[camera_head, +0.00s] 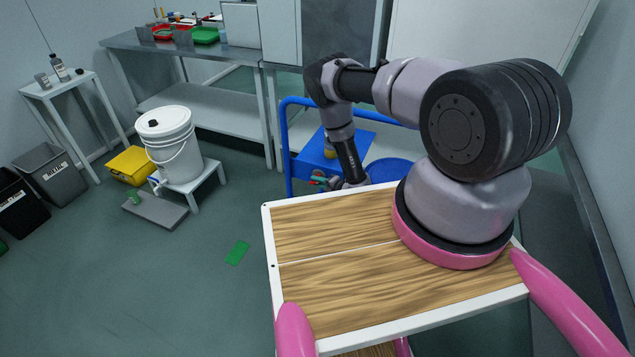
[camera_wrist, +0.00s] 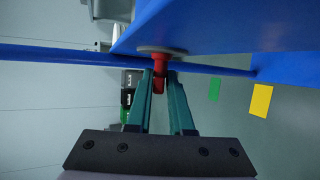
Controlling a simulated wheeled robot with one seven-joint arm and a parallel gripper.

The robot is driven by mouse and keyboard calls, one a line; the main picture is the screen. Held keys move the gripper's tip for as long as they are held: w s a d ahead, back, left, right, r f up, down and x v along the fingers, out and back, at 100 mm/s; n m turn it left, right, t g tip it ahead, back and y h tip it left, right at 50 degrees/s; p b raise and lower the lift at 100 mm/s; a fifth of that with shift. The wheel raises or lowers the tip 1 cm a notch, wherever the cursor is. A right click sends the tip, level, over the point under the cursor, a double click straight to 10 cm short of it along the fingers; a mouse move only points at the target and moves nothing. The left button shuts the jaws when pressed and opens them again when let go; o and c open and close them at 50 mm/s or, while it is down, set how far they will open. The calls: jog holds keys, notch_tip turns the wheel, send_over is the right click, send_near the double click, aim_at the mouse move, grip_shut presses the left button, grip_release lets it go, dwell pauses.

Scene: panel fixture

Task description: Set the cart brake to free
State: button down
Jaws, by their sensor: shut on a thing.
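The blue cart (camera_head: 291,150) stands beyond my wooden top, partly hidden by my arm. In the wrist view its blue body (camera_wrist: 215,25) fills the top. A red brake handle (camera_wrist: 159,62) sticks out from a grey round plate (camera_wrist: 160,48) on the cart's body. My gripper (camera_wrist: 160,76) has its teal fingers closed on the red handle, one on each side. In the head view my gripper (camera_head: 327,182) is small beside the cart, and the handle is hard to make out there. The brake's markings are not readable.
A white bucket (camera_head: 174,147) on a low stand and a yellow bin (camera_head: 131,165) stand left of the cart. A steel bench (camera_head: 150,42) with trays is behind. A green floor patch (camera_head: 237,252) lies on open floor at left. The cart's blue rail (camera_wrist: 60,55) runs close to my fingers.

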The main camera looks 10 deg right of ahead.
jog(key=shift+f+m+t+y, duration=0.25)
jog(key=shift+m+t+y, duration=0.35)
jog(key=shift+t+y, duration=0.7)
jog(key=shift+s+a+t, duration=0.1)
jog(key=shift+s+t, duration=0.05)
jog(key=shift+t, duration=0.35)
jog(key=c, duration=0.9)
grip_release()
jog(key=shift+s+d, duration=0.15)
jog(key=shift+d, duration=0.15)
jog(key=v, duration=1)
jog(key=shift+s+f, duration=0.1)
jog(key=shift+f, duration=0.05)
